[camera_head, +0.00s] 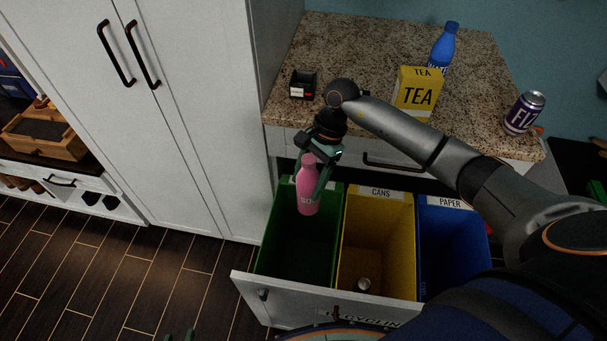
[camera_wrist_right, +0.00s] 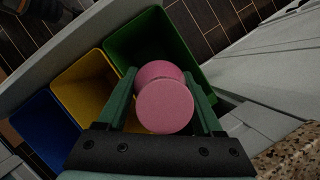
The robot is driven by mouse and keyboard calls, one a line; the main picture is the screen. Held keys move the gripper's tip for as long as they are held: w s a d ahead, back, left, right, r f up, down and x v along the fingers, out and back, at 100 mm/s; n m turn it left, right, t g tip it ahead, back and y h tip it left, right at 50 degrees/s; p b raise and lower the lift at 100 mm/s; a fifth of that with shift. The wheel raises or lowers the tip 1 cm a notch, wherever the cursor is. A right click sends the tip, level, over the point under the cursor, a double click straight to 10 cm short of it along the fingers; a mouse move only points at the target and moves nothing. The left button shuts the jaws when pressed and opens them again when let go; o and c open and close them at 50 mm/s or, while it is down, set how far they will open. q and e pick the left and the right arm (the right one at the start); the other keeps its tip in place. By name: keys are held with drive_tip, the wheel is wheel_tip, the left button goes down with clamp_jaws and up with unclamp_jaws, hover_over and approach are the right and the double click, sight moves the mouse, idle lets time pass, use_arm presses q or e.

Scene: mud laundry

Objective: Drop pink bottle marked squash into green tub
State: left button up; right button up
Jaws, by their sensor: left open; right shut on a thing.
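The pink bottle (camera_head: 308,190), with partly readable white lettering, hangs upright in my right gripper (camera_head: 312,172). The gripper is shut on its upper part. The bottle is over the green tub (camera_head: 328,225), the leftmost tub in the open drawer, with its lower part in front of the tub's opening. In the right wrist view the pink bottle (camera_wrist_right: 164,105) is seen from the cap end between the fingers, with the green tub (camera_wrist_right: 180,52) beyond it.
A yellow tub (camera_head: 378,225) labelled CANS holds a can (camera_head: 363,284). A blue tub (camera_head: 450,240) labelled PAPER stands to its right. The speckled counter (camera_head: 350,50) holds a yellow TEA box (camera_head: 417,95), a blue bottle (camera_head: 442,48), a purple can (camera_head: 524,112) and a small black box (camera_head: 303,84).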

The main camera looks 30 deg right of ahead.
drive_tip(key=shift+f+b, duration=1.25)
drive_tip(key=shift+f, duration=1.55)
drive_tip(key=o, duration=1.4)
drive_tip(key=shift+c, duration=0.2)
drive_tip(key=shift+r, duration=0.1)
drive_tip(key=b+v, duration=0.1)
drive_tip(key=v, duration=1.1)
drive_tip(key=shift+d+r, duration=0.15)
